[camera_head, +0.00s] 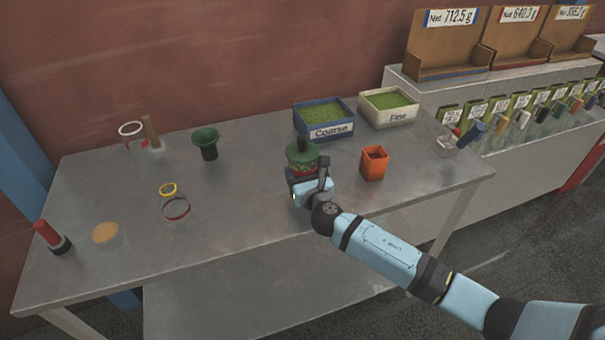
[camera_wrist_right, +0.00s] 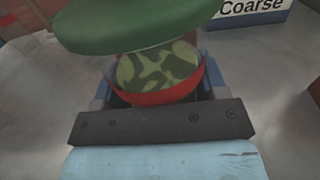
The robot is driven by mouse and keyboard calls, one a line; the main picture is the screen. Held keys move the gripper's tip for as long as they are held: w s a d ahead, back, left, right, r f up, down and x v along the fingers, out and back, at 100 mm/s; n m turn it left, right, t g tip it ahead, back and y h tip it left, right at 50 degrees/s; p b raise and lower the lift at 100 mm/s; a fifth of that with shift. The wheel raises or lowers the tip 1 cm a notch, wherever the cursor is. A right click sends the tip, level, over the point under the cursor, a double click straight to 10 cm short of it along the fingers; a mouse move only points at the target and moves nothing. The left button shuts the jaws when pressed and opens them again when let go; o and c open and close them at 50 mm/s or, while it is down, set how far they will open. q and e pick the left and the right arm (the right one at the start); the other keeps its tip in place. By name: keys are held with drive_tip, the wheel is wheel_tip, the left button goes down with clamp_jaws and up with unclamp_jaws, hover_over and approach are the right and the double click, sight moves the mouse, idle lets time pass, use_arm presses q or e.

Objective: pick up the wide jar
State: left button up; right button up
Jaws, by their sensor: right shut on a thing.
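My right gripper (camera_head: 307,178) is shut on the jar from the front. In the right wrist view the jar (camera_wrist_right: 160,75) is between the fingers, under the green top (camera_wrist_right: 135,22), which hides its upper part. I cannot tell whether the jar touches the table. My left gripper is not in view.
An orange square cup (camera_head: 374,164) stands close to the right. The Coarse bin (camera_head: 330,131) and Fine bin (camera_head: 397,117) are behind. A green funnel (camera_head: 205,145), a clear jar with a dark red band (camera_head: 176,210) and a red-topped item (camera_head: 50,236) stand leftward. The table front between is clear.

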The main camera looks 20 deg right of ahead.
wheel_tip(320, 180, up, 20)
drive_tip(key=p, duration=0.3)
wheel_tip(320, 180, up, 10)
drive_tip(key=p, duration=1.1)
